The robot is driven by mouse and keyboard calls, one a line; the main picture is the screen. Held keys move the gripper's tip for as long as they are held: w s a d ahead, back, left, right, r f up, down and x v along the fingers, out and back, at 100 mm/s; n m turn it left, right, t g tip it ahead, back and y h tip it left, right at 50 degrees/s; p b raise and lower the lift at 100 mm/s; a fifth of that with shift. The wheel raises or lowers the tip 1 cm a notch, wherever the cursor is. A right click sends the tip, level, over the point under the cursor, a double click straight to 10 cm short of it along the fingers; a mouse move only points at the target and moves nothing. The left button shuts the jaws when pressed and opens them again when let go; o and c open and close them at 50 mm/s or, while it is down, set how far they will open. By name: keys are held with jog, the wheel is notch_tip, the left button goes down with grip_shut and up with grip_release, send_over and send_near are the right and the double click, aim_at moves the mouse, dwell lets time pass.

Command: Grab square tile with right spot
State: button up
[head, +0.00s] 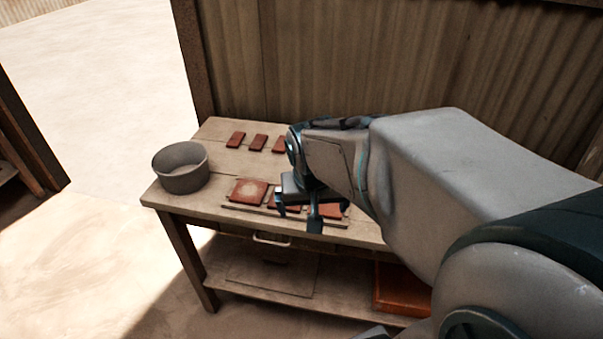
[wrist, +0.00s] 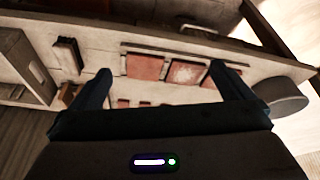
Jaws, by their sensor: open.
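Square red tiles lie in a row near the table's front edge in the head view. A middle tile (head: 277,205) and a right tile (head: 331,211) are partly hidden by my gripper (head: 297,213). A plain-looking red tile (wrist: 146,67) lies beside the patched one in the wrist view. I cannot make out spots on the other tiles. My gripper is open and empty over the row, its fingers (wrist: 161,72) spread wide.
Small dark red tiles (head: 258,142) lie at the back of the table. A grey round bowl (head: 181,168) stands at the left end. A thin strip (head: 285,216) runs along the front of the tile row. A corrugated wall (head: 330,60) rises behind. An orange box (head: 403,287) sits on the lower shelf.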

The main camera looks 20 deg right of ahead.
jog(key=w+d+f+m+b, duration=0.1)
jog(key=w+d+f+m, duration=0.25)
jog(key=w+d, duration=0.3)
jog(key=h+b, duration=0.1)
jog(key=b, duration=0.1)
send_near(325, 213)
jog(key=x, duration=0.8)
jog(key=c, duration=0.9)
